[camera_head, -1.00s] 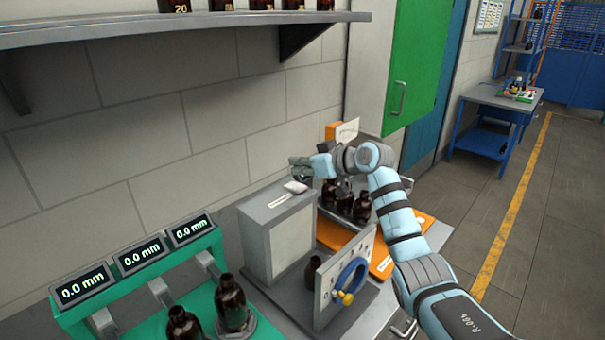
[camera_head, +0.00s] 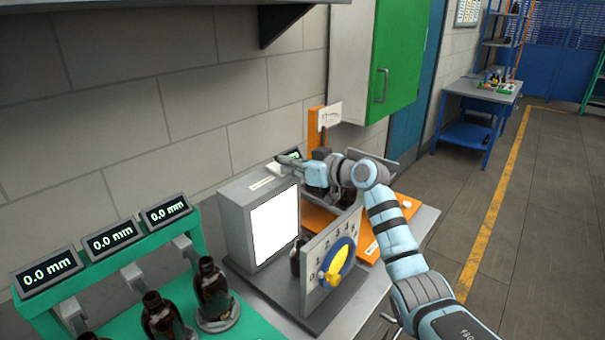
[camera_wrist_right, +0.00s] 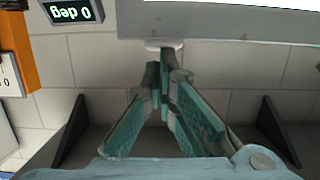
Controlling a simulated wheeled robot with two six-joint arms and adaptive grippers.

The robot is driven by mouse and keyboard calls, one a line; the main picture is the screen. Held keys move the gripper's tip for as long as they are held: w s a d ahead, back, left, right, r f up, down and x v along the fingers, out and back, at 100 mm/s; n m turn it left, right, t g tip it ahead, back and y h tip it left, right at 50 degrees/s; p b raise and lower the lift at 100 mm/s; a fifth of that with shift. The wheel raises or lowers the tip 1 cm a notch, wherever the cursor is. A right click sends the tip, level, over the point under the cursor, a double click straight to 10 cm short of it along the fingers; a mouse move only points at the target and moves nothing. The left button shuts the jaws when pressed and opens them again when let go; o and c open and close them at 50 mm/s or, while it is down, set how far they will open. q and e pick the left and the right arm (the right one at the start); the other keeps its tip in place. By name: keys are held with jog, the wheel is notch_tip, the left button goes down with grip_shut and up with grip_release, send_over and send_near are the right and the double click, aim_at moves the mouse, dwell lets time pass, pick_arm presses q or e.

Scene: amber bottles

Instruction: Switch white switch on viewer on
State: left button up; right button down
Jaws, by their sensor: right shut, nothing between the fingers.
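The viewer (camera_head: 238,222) is a grey box on the bench, and its front panel (camera_head: 275,227) glows plain white. In the right wrist view the viewer (camera_wrist_right: 210,27) runs across the top with part of the bright panel. The white switch (camera_wrist_right: 165,43) shows there at the box's edge, just beyond my fingertips; whether they touch it I cannot tell. In the head view my gripper hides most of the switch. My right gripper (camera_head: 284,161) is shut and empty at the viewer's top; its fingers also show in the wrist view (camera_wrist_right: 164,75). My left gripper is out of view.
A dial stand (camera_head: 335,262) with a yellow knob stands right of the viewer. An orange base (camera_head: 320,217) lies behind it. Amber bottles (camera_head: 213,290) and a green gauge stand (camera_head: 150,250) are at left. A shelf (camera_head: 130,8) hangs above.

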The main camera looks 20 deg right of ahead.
jog(key=shift+a, duration=0.15)
jog(key=shift+a+r+p, duration=0.1)
jog(key=shift+r+p, duration=0.15)
jog(key=shift+p, duration=0.2)
jog(key=r+p, duration=0.2)
jog(key=r, duration=0.1)
jog(key=r+p, duration=0.1)
jog(key=p, duration=0.1)
jog(key=shift+s+d+r, duration=0.2)
jog(key=shift+d, duration=0.05)
jog(key=f+b+v, duration=0.2)
jog(key=b+v, duration=0.1)
jog(key=v, duration=0.7)
jog(key=shift+s+f, duration=0.25)
jog(key=shift+f, duration=0.05)
jog(key=shift+d, duration=0.1)
jog(key=shift+d, duration=0.1)
